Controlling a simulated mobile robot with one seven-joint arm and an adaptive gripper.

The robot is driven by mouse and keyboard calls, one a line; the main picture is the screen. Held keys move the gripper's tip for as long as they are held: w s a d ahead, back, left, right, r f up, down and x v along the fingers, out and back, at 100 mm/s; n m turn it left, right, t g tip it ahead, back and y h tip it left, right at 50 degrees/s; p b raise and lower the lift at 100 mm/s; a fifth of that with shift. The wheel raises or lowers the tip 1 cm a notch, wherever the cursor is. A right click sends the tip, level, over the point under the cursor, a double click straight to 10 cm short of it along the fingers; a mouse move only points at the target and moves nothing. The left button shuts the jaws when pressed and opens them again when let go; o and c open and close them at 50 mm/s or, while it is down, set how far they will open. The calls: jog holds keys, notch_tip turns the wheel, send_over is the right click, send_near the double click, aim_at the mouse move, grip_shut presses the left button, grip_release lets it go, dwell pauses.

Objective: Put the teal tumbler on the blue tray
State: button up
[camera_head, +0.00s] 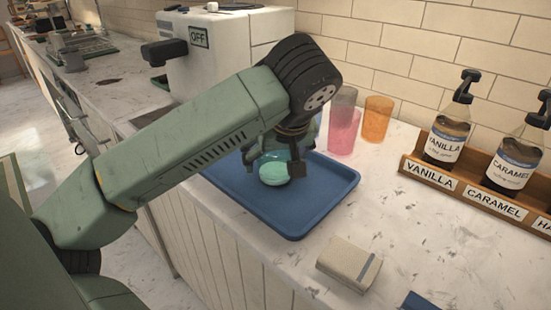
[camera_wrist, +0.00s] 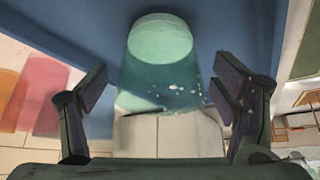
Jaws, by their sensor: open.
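The teal tumbler (camera_head: 274,173) is see-through, with a pale green base. Its base is at the blue tray's surface, left of the tray's middle, and it looks upright; my gripper hides its upper part in the head view. The blue tray (camera_head: 310,210) lies flat on the counter. My gripper (camera_head: 270,165) is over the tray with its fingers on either side of the tumbler. In the wrist view, the tumbler (camera_wrist: 160,65) is between the open fingers (camera_wrist: 160,88), with visible gaps on both sides.
A pink tumbler (camera_head: 342,132) and an orange tumbler (camera_head: 377,118) stand behind the tray. A white machine (camera_head: 215,65) is at the back left. A syrup rack (camera_head: 460,190) is at the right. A small beige box (camera_head: 348,264) lies in front of the tray.

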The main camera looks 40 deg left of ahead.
jog(key=b+v, duration=0.1)
jog(key=v, duration=0.9)
jog(key=shift+r, duration=0.1)
